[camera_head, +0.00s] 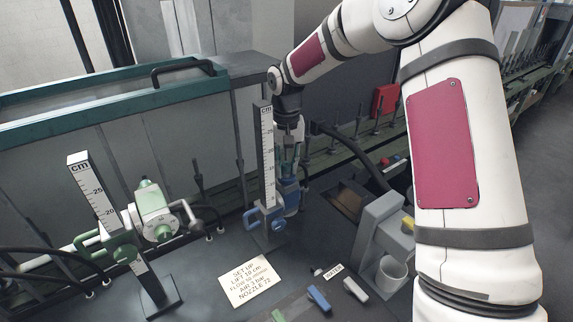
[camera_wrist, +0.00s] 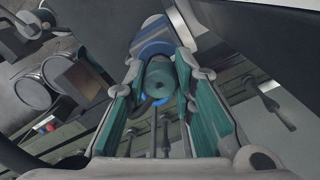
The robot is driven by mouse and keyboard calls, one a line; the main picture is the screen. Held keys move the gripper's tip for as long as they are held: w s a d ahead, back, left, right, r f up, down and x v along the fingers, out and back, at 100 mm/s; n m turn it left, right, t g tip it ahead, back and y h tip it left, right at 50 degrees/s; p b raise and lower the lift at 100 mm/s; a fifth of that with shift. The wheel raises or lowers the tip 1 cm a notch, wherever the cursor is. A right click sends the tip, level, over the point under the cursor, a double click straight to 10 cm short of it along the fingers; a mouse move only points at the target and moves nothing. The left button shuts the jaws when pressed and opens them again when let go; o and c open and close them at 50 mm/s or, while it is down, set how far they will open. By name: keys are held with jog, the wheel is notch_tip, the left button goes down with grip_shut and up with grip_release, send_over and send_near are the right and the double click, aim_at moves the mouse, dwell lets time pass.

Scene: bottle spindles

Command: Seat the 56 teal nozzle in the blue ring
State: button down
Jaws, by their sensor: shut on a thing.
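My gripper (camera_wrist: 163,85) is shut on a teal nozzle (camera_wrist: 160,76), a round piece with a dark hole in its end, held between the teal finger pads in the wrist view. In the head view my gripper (camera_head: 289,158) points down beside the right-hand cm post, and the nozzle cannot be told apart there. Blue parts (camera_head: 290,194) show just below the fingers, and a blue clamp (camera_head: 265,218) sits on the post. In the wrist view a blue rounded part (camera_wrist: 153,42) lies beyond the nozzle. Whether the nozzle touches the blue ring is hidden.
The right cm post (camera_head: 266,160) stands close to my gripper. A sign card (camera_head: 248,279) lies in front. A grey dispenser with a cup (camera_head: 391,272) stands right. A wall rises behind.

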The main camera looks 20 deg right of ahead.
jog(key=shift+f, duration=0.4)
dwell(0.3)
jog(key=c, duration=1.3)
grip_release()
notch_tip(320, 180, up, 12)
